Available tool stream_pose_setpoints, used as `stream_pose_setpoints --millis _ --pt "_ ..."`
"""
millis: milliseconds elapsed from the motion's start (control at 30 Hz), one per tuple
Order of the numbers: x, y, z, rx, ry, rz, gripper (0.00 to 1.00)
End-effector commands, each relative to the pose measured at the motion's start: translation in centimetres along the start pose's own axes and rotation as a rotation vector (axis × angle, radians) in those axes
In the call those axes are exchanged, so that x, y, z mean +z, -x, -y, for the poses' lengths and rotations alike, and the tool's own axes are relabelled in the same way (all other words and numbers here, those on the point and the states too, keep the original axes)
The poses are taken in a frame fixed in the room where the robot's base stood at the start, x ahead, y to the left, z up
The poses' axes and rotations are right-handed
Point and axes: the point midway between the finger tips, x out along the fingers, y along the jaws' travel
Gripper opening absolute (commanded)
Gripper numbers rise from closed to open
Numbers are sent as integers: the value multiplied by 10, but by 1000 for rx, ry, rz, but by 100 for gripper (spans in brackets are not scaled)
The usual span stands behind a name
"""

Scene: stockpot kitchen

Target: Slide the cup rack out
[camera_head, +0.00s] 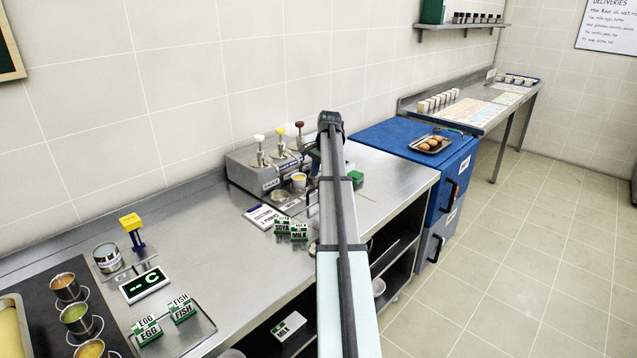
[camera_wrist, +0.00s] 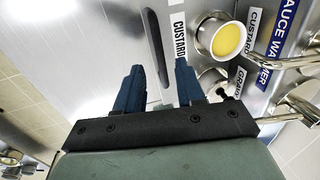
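I cannot clearly identify a cup rack in either view. The open shelves (camera_head: 395,250) under the steel counter are partly hidden by my arm, and a pale round cup or bowl (camera_head: 378,287) shows there. My gripper shows in the wrist view (camera_wrist: 158,88), with its two blue fingers apart and nothing visible held between them. Ahead of the fingers is a long dark bar or slot (camera_wrist: 155,50) on the steel surface, beside a CUSTARD label (camera_wrist: 180,38). A cup of yellow custard (camera_wrist: 228,40) stands to the right of the fingers.
The sauce warmer (camera_head: 262,172) with several pumps stands against the wall. Milk and soya cartons (camera_head: 291,230) stand on the counter (camera_head: 215,255). Egg and fish signs (camera_head: 163,318) and sauce pots (camera_head: 76,318) are at lower left.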

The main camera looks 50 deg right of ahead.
Motion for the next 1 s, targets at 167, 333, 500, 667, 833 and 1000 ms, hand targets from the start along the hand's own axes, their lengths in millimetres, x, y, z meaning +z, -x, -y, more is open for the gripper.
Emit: stream_pose_setpoints --millis 167,333,500,667,833,1000 --pt "0 -23 0 0 0 0 38" --pt "0 -35 0 0 0 0 38" --pt "0 -38 0 -1 1 -1 38" --pt "0 -38 0 -1 1 -1 38" --pt "0 -38 0 0 1 -1 26" --pt "0 -38 0 0 1 -1 9"
